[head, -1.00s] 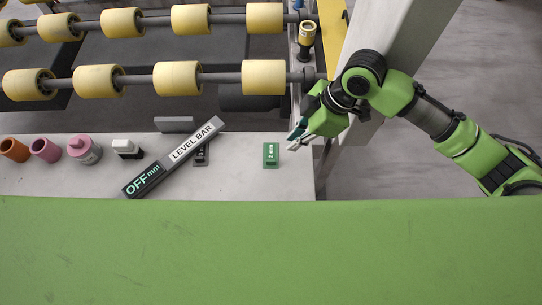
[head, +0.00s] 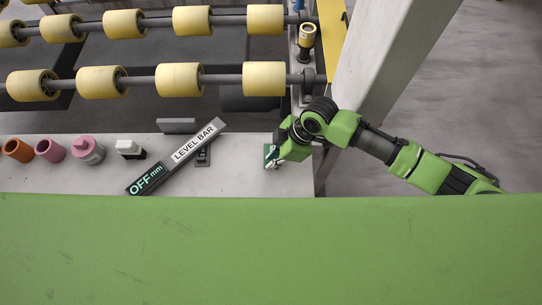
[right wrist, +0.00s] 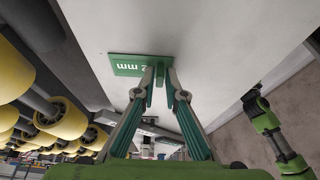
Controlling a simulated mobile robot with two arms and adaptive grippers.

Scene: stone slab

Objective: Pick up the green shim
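The green shim (head: 269,152) lies on the grey slab near its right end in the head view, partly covered by my right gripper (head: 276,162). In the right wrist view the shim (right wrist: 128,66) shows as a flat green plate with white "2 mm" lettering and a small upright tab. The fingertips of my right gripper (right wrist: 160,74) are close together, one on each side of the tab. They look slightly apart, and firm contact with the tab does not show. My left gripper is not in view.
A level bar (head: 176,157) reading "OFF mm" lies slanted on the slab (head: 235,182), left of the shim. Several small parts, including an orange ring (head: 18,150), stand further left. Yellow rollers (head: 263,79) are behind, and a grey post (head: 385,60) rises at right.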

